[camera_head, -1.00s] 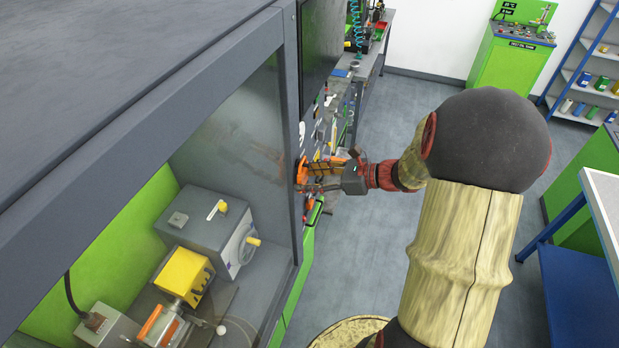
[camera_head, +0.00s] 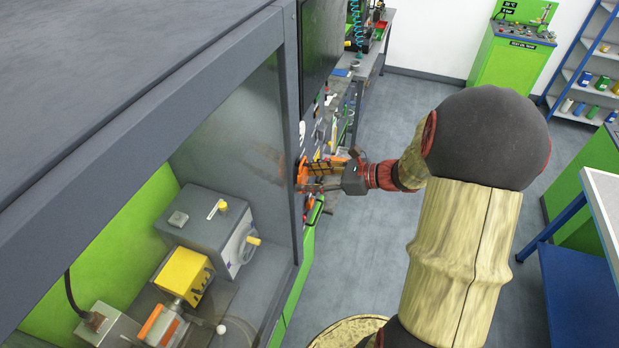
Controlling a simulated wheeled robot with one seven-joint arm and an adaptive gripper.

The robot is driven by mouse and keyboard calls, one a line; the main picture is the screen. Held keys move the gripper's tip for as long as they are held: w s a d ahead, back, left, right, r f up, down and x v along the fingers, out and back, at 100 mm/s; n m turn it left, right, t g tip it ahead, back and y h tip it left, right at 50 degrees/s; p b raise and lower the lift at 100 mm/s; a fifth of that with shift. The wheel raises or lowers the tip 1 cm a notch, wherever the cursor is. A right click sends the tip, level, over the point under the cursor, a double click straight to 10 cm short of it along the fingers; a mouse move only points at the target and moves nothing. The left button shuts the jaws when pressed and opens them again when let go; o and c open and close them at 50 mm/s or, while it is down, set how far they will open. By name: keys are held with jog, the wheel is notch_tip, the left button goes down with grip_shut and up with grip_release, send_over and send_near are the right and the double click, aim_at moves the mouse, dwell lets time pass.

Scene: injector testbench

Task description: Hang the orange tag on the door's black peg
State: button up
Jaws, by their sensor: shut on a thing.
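My gripper (camera_head: 318,176) reaches left to the face of the grey test bench, its fingers close to the panel. An orange tag (camera_head: 301,173) shows at the fingertips, against or very near the panel; it is small and partly covered by the fingers. The gripper is shut on it. I cannot make out the black peg, and I cannot tell whether the tag is around it or beside it.
The test bench (camera_head: 150,110) fills the left, with a grey box (camera_head: 208,228) and a yellow block (camera_head: 183,274) inside its window. A workbench (camera_head: 368,70) stands beyond. A green cabinet (camera_head: 512,62) and blue shelves (camera_head: 590,70) stand at the back. The grey floor (camera_head: 365,240) is clear.

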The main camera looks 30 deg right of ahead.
jog(key=shift+s+a+f, duration=0.1)
jog(key=shift+f, duration=0.1)
jog(key=o, duration=1.1)
jog(key=shift+r, duration=0.1)
jog(key=v, duration=1.2)
